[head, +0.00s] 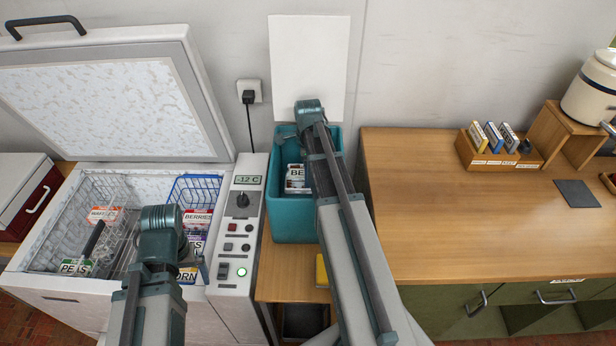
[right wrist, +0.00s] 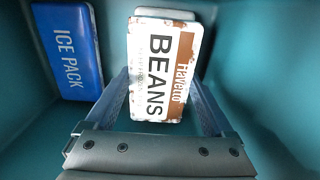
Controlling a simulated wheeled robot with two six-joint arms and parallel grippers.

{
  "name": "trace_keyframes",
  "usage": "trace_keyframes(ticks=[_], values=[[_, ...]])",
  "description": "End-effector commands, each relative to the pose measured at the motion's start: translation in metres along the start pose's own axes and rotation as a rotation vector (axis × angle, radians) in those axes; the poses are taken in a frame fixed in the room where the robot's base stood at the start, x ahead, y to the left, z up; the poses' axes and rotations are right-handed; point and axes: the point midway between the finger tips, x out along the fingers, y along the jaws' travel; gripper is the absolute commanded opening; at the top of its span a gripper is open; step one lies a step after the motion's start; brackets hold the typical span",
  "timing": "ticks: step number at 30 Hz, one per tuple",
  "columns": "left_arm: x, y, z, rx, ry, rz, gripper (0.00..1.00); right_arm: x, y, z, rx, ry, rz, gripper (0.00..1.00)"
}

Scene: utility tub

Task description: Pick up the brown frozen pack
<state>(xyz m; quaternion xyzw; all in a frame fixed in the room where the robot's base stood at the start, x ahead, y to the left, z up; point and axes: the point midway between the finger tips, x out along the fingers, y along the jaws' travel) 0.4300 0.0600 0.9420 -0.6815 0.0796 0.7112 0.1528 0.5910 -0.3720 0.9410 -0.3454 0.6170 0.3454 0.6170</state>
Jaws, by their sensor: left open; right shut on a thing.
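The brown frozen pack (right wrist: 160,70), brown and white and lettered BEANS, is between the fingers of my right gripper (right wrist: 160,92) in the right wrist view. The gripper is shut on it, inside the teal tub (head: 293,222). In the head view part of the pack (head: 295,178) shows beside my right arm, which hides the rest and the fingers. I cannot tell whether the pack touches the tub floor. My left gripper (head: 197,263) is open over the chest freezer's right part, mostly hidden by its own wrist.
A blue ice pack (right wrist: 68,50) lies in the tub. The open freezer (head: 60,205) holds wire baskets with packs lettered WAFFLES (head: 104,214), PEAS (head: 75,267), BERRIES (head: 198,217) and CORN (head: 187,275). The wooden counter (head: 450,220) at right is mostly clear.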

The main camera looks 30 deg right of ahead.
Motion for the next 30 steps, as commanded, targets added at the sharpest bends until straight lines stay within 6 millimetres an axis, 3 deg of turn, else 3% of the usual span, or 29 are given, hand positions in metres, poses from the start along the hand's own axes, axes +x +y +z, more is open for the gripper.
trace_keyframes(ticks=[1,4,19,30], values=[[0.0,0.0,0.0,0.0,0.0,0.0,1.0,0.0,0.0,0.0,0.0,0.0,0.0,0.23],[0.0,0.0,0.0,0.0,0.0,0.0,1.0,0.0,0.0,0.0,0.0,0.0,0.0,0.08],[-0.007,-0.001,0.0,0.0,0.0,0.0,1.0,-0.007,0.0,0.0,0.0,0.0,0.0,0.08],[-0.038,-0.004,0.002,0.0,0.0,0.0,1.0,-0.038,0.0,0.0,0.0,0.0,0.0,0.08]])
